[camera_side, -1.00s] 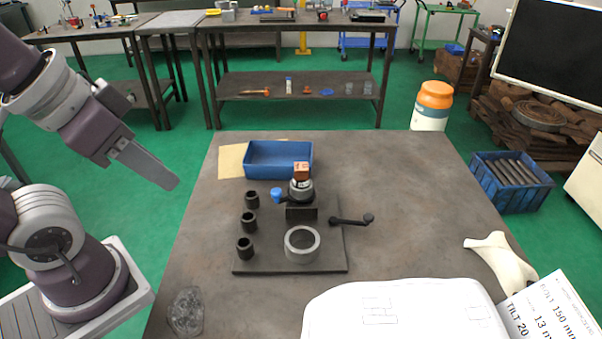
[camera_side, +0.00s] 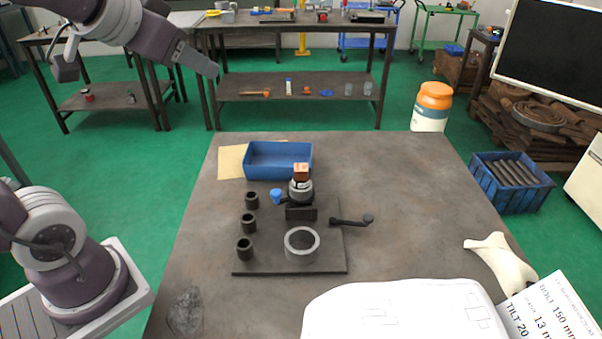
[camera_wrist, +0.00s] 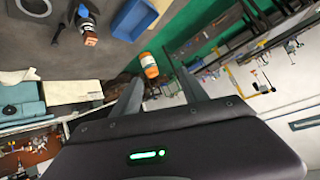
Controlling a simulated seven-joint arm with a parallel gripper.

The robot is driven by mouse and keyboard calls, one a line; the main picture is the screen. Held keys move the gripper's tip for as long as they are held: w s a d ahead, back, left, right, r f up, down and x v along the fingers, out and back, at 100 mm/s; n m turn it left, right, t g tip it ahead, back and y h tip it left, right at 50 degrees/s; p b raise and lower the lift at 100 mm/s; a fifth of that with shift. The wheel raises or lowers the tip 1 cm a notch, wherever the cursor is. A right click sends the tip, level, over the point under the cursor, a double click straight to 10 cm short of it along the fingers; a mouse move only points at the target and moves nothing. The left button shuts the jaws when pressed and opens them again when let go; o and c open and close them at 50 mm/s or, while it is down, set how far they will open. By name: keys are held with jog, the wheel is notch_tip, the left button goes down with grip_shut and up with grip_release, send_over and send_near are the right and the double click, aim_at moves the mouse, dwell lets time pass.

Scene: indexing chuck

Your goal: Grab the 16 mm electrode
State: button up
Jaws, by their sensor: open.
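A copper-coloured block (camera_side: 301,171) sits on top of a grey round chuck (camera_side: 301,190) on the dark base plate (camera_side: 325,262). The block also shows at the upper left of the wrist view (camera_wrist: 90,39). Several markings would be too small to read, so I cannot tell whether this is the 16 mm electrode. Three black sockets (camera_side: 249,222) stand in a row along the plate's left side. My gripper (camera_side: 214,68) is open and empty, high at the upper left, well away from the block. Its two fingers show in the wrist view (camera_wrist: 152,68).
A grey ring (camera_side: 302,256) stands at the plate's front. A blue knob (camera_side: 277,196) and a black crank handle (camera_side: 352,220) flank the chuck. A blue tray (camera_side: 278,175) lies behind it. A white sheet (camera_side: 400,312) covers the front right. The table's right middle is clear.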

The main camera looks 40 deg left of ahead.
jog(key=w+a+r+m+t, duration=0.2)
jog(key=w+r+t, duration=0.1)
jog(key=w, duration=0.6)
jog(key=m+g+h, duration=0.3)
jog(key=m+h, duration=0.5)
jog(key=h, duration=0.6)
send_over(311, 184)
jog(key=s+a, duration=0.4)
notch_tip(311, 184, down, 24)
jog(key=shift+w+a+f, duration=0.1)
jog(key=shift+a+f, duration=0.05)
jog(key=x, duration=0.6)
jog(key=shift+f, duration=0.25)
jog(key=shift+w+d+f, duration=0.15)
jog(key=shift+w+d, duration=0.15)
jog(key=shift+d, duration=0.1)
grip_shut()
